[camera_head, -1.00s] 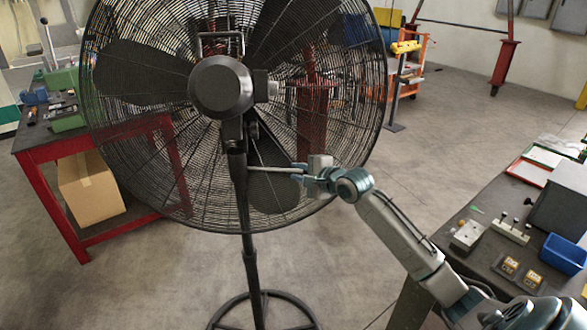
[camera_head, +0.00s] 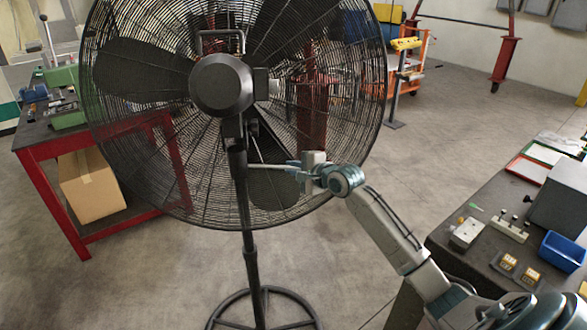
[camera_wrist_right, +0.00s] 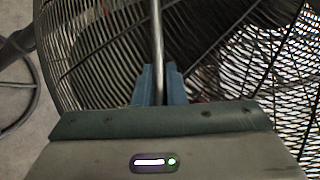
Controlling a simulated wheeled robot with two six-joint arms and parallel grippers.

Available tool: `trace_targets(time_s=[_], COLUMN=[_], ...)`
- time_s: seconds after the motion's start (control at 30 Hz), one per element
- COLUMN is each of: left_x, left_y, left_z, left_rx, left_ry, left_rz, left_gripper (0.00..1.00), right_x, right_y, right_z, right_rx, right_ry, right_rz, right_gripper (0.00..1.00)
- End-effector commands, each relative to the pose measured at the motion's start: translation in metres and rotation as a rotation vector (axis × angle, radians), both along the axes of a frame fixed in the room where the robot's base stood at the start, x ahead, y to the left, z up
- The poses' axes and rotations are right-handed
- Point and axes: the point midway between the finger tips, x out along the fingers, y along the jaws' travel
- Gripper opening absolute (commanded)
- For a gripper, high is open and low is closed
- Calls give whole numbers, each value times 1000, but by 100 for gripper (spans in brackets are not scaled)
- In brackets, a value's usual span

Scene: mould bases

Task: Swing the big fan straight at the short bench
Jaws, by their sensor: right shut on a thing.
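The big fan (camera_head: 222,85) stands in the middle of the head view, its motor housing and back toward me, on a dark pole with a round base. A thin light rod (camera_head: 268,167) reaches right from its pole area. My right gripper (camera_head: 296,168) is shut on this rod, in front of the lower cage. In the right wrist view the rod (camera_wrist_right: 157,35) runs between the blue fingers (camera_wrist_right: 158,85). A red-framed bench (camera_head: 60,150) stands at left, partly behind the fan. A dark-topped bench (camera_head: 455,258) stands at right. I cannot tell which is the short one. My left gripper is out of view.
A cardboard box (camera_head: 90,186) sits on the red bench's lower shelf. A blue bin (camera_head: 563,252) and small parts lie on the right bench, close to my right arm. An orange cart (camera_head: 408,70) stands behind. The floor between fan and right bench is clear.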

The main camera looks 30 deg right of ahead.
Motion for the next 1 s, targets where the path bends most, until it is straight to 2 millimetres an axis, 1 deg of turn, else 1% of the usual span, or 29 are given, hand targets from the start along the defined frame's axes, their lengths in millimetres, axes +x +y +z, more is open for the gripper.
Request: trace_targets(time_s=[0.27, 0.7, 0.83, 1.0], left_x=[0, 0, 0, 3], left_y=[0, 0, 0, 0], left_z=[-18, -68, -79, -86], left_rx=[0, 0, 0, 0], left_ry=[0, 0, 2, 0], left_rz=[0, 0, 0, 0], left_gripper=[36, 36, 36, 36], right_x=[10, 49, 60, 72], right_y=[-7, -24, -26, -28], right_z=[-3, -3, -2, 0], right_rx=[2, 3, 4, 3], right_ry=[-1, -6, -5, -4], right_rz=[71, 328, 403, 480], right_gripper=[0, 0, 0, 0])
